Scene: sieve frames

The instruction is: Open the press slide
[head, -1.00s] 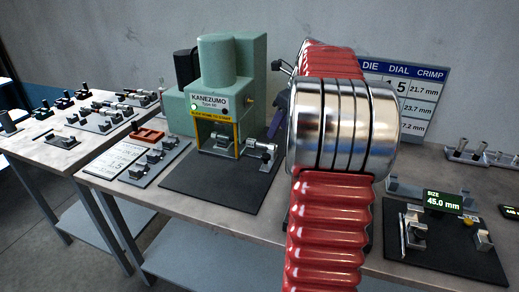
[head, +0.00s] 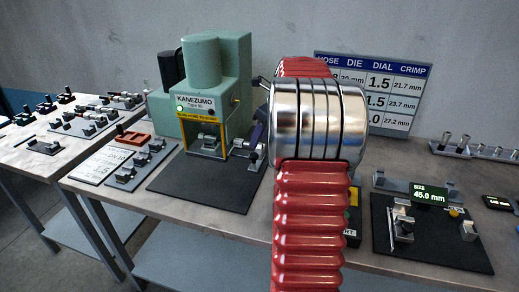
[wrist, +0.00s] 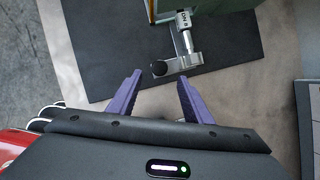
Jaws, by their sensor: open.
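The green press (head: 205,75), labelled KANEZUMO, stands on a black mat (head: 205,188) at the centre left of the head view. A yellow-framed opening at its front shows metal parts inside. The silver slide part (head: 252,159) sticks out at the right of that opening. In the wrist view the slide part (wrist: 187,42) is a metal bracket and rod with a black knob (wrist: 159,68). My gripper (wrist: 157,92) is open and empty, its two purple fingers just short of the knob and not touching it. One finger also shows in the head view; my arm hides the rest.
A fixture with a display reading 45.0 mm (head: 430,195) stands right of my arm. A die chart (head: 392,100) is on the wall behind.

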